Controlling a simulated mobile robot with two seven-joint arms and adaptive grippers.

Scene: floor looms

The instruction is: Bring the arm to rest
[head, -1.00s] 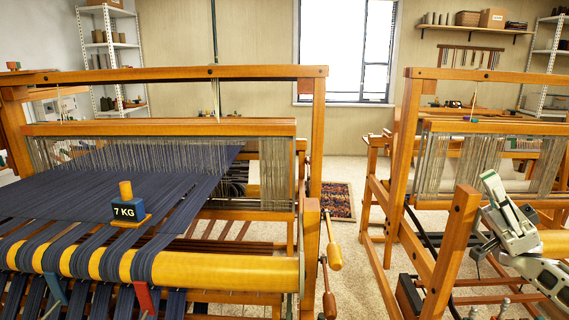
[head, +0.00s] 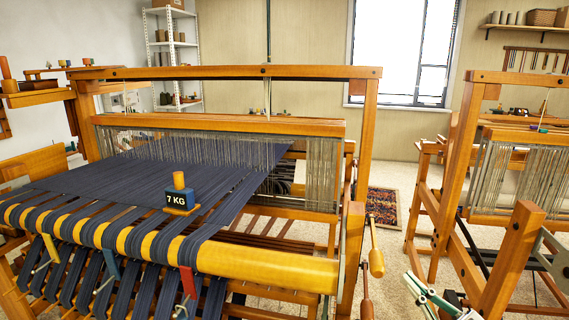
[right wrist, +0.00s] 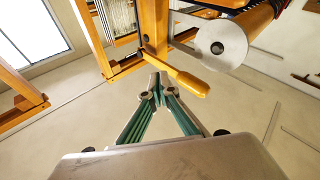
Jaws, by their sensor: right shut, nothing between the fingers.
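My right gripper (head: 424,287) shows at the bottom right of the head view, low in front of the right-hand loom's post. In the right wrist view its green-and-grey fingers (right wrist: 158,84) come together at the tips, shut and empty. An orange wooden handle (right wrist: 190,82) lies just beyond the fingertips in that view; I cannot tell the gap, and I see no grip on it. Most of my right arm is out of the head view. My left gripper is not in view.
The left loom (head: 270,265) carries dark blue warp and a 7 KG weight (head: 179,197). Wooden handles (head: 376,262) stick out at its right side. The right loom (head: 511,262) stands close by. Bare floor and a patterned rug (head: 383,207) lie between them.

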